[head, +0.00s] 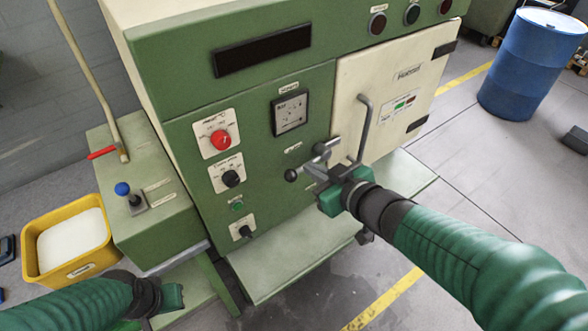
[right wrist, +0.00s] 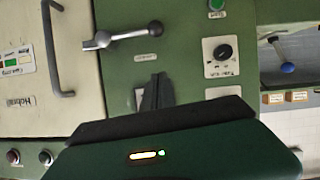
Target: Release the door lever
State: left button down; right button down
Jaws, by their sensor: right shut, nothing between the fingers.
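The door lever (head: 322,152) is a grey metal handle with a black ball end, at the left edge of the cream cabinet door (head: 388,80). In the right wrist view the lever (right wrist: 125,36) points right from its pivot, its ball at the right end. My right gripper (head: 312,173) is right by the lever in the head view and partly overlaps it. In the right wrist view its shut, empty fingers (right wrist: 155,92) show apart from the lever. Whether they touch it cannot be told. My left gripper (head: 168,298) is low at the left, its fingers unclear.
A grey bar handle (head: 364,128) stands out from the door close to the lever. The green panel has a red knob (head: 220,139) and black knobs. A yellow bin (head: 68,238) stands at the left, a blue drum (head: 530,65) at the right. The right floor is mostly open.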

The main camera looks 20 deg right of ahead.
aim_at(292, 180)
jog(key=w+f+p, duration=0.2)
jog(key=w+a+f+p, duration=0.1)
jog(key=w+f+p, duration=0.2)
jog(key=w+a+f+p, duration=0.1)
jog(key=w+f+p, duration=0.1)
jog(key=w, duration=0.1)
jog(key=shift+w+a+f, duration=0.1)
jog(key=shift+a+f, duration=0.05)
jog(key=shift+a, duration=0.1)
jog(key=shift+a+f, duration=0.1)
jog(key=shift+f, duration=0.15)
jog(key=shift+a, duration=0.1)
